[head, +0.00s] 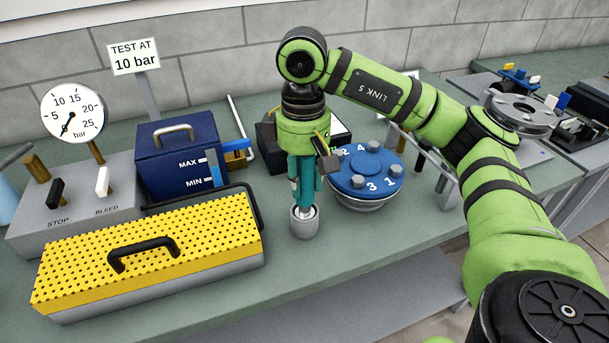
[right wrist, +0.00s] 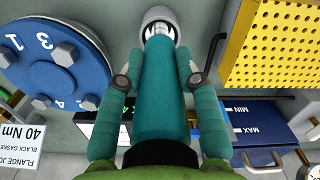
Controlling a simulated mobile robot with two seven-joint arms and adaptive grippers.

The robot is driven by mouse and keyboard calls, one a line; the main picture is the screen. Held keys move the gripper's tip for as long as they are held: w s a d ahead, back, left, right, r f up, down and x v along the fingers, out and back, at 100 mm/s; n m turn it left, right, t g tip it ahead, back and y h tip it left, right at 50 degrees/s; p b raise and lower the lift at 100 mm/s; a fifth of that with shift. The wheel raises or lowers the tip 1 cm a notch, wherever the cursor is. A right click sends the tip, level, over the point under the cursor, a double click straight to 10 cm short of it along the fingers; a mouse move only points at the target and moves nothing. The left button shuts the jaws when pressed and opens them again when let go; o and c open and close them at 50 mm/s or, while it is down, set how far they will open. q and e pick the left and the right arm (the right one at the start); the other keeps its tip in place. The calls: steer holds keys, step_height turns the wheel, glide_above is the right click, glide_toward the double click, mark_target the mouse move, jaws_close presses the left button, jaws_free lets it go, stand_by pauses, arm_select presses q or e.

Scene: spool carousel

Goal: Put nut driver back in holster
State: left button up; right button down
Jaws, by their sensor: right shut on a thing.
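My right gripper (head: 306,190) points straight down and is shut on the nut driver. In the right wrist view the nut driver's thick teal handle (right wrist: 165,95) runs between the two fingers. A grey round cup, seemingly the holster (head: 304,225), stands on the bench right below. It also shows at the top of the right wrist view (right wrist: 160,16), with the driver's lower end at its mouth. The driver looks upright and lined up with the cup. How deep its end sits inside is hidden. My left gripper is not in view.
A blue numbered flange with bolts (head: 366,176) stands close right of the cup. A yellow perforated cover with a black handle (head: 150,250) lies close left. A blue box (head: 180,160) and a pressure gauge (head: 72,113) stand behind. The bench front is clear.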

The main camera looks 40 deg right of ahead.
steer(key=c, duration=0.8)
jaws_free()
step_height(320, 180, up, 12)
steer(key=shift+w+r, duration=0.1)
steer(key=shift+w, duration=0.05)
